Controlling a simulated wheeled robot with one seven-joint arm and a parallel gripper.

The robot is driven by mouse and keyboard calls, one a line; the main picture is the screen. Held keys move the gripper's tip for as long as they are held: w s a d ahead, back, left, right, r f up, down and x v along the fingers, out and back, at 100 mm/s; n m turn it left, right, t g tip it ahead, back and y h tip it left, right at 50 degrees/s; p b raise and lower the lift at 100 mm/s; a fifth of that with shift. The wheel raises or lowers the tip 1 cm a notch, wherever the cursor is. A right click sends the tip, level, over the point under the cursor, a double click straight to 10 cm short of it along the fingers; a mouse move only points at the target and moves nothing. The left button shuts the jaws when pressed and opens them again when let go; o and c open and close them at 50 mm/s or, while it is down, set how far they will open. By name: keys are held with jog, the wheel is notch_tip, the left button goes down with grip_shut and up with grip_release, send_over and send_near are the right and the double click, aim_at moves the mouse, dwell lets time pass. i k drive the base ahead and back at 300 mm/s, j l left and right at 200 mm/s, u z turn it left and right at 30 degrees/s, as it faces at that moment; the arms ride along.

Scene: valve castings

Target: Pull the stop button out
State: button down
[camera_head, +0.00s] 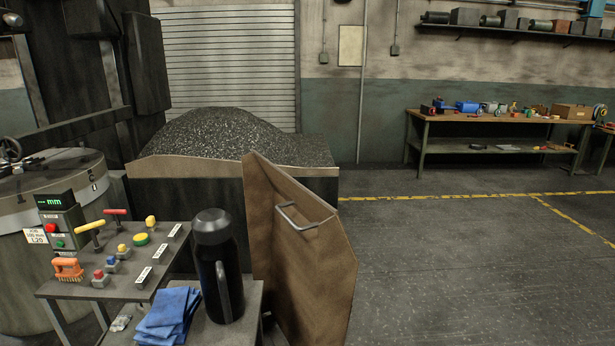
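A small control box (62,227) with a green digital display stands at the back left of a sloping panel (85,291). It carries a red button (51,228) above a green button (60,244). Another red button (98,274) sits on a grey base near the front of the panel, in a row with a blue one (111,261) and a yellow one (122,248). Labels are too small to read, so I cannot tell which red button is the stop, or whether either is pressed in. My gripper is not in view.
A brown panel with a handle (300,250) rises beyond. The right floor is clear.

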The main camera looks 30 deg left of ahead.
aim_at(50, 228)
jog(key=u, duration=2.5)
